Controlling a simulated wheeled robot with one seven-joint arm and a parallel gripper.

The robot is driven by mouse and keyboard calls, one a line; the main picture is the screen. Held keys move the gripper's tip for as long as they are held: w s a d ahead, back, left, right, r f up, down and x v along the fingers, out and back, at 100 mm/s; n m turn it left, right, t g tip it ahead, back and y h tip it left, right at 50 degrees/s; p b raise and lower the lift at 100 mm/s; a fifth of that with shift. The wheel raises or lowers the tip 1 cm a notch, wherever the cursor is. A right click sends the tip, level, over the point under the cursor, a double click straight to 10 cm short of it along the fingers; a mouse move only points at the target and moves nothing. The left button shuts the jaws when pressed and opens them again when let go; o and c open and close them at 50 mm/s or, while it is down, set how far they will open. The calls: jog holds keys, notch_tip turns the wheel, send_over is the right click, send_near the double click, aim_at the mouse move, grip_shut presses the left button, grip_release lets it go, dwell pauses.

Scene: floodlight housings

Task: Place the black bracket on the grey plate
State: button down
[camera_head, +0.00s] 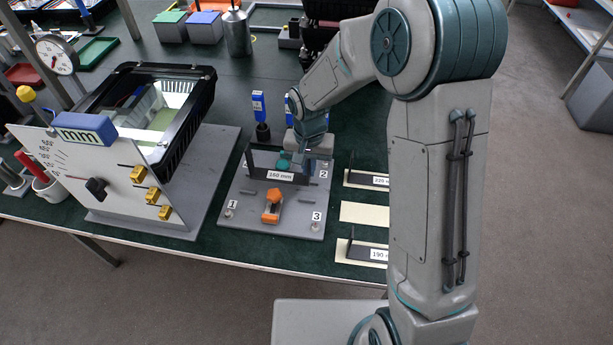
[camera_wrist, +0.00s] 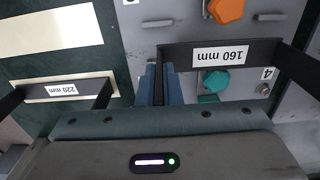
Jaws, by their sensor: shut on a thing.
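The black bracket (camera_head: 258,173), labelled 160 mm, is over the grey plate (camera_head: 240,222) in the head view. It also shows in the wrist view (camera_wrist: 260,50), with its long bar running across the picture. My gripper (camera_head: 303,158) is at the bracket's right end, and its blue-grey fingers (camera_wrist: 164,83) are shut on that end. The plate carries an orange knob (camera_head: 272,196), a teal knob (camera_wrist: 215,82) and numbered corners. Whether the bracket touches the plate cannot be told; my gripper hides its right end in the head view.
Right of the plate, other black brackets lie on cream pads, labelled 220 mm (camera_wrist: 62,90) and 190 mm (camera_head: 379,253); the pad between (camera_head: 365,213) is empty. Left stand a white panel (camera_head: 110,170) and a black floodlight housing (camera_head: 187,125). A blue-topped tool (camera_head: 259,108) stands behind the plate.

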aim_at(306, 181)
jog(key=shift+s+a+f, duration=0.25)
jog(key=shift+f, duration=1.95)
jog(key=shift+f, duration=0.2)
jog(key=c, duration=1.6)
grip_release()
jog(key=shift+r, duration=0.1)
jog(key=shift+r, duration=0.1)
